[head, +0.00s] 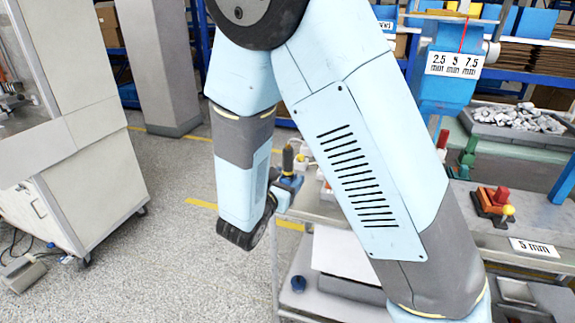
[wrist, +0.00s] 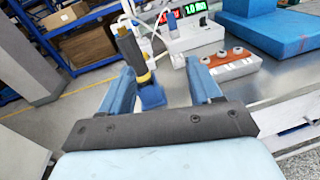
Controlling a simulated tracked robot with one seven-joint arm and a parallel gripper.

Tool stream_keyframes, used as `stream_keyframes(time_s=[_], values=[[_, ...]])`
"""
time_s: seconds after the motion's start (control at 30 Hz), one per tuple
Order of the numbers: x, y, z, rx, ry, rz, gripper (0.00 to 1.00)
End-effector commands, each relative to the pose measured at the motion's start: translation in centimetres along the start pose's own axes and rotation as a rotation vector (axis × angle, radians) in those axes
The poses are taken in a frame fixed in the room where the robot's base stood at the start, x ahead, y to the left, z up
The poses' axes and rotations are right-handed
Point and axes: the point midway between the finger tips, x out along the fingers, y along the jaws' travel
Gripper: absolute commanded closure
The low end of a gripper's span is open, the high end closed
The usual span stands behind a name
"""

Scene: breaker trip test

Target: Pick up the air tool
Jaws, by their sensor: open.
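The likely air tool (wrist: 131,50) is a dark upright handle with a yellow ring low on it, above a blue block (wrist: 152,95). In the wrist view it stands just beyond and between the blue fingers of my gripper (wrist: 160,84), nearer the left finger. The fingers are spread wide, and I see no grip on the tool. In the head view the tool's dark handle (head: 288,158) shows beside my forearm, above blue parts at the bench edge. Whether those blue parts are my fingers or the tool's base is unclear.
In the wrist view, an orange-and-white box with round buttons (wrist: 231,65) stands right of my gripper, near a white unit with lit displays (wrist: 195,38) and a large blue block (wrist: 270,32). In the head view, a grey cabinet (head: 70,130) stands left, with open floor (head: 170,240) between.

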Motion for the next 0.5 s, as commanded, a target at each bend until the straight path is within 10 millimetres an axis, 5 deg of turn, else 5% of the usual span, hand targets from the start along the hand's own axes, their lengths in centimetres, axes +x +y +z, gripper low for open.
stream_keyframes(time_s=[0.27,0.5], values=[[-1.8,3.2,-2.3,-0.092,-0.039,0.145,0.37],[1.6,3.8,-2.1,-0.093,-0.040,0.145,0.37]])
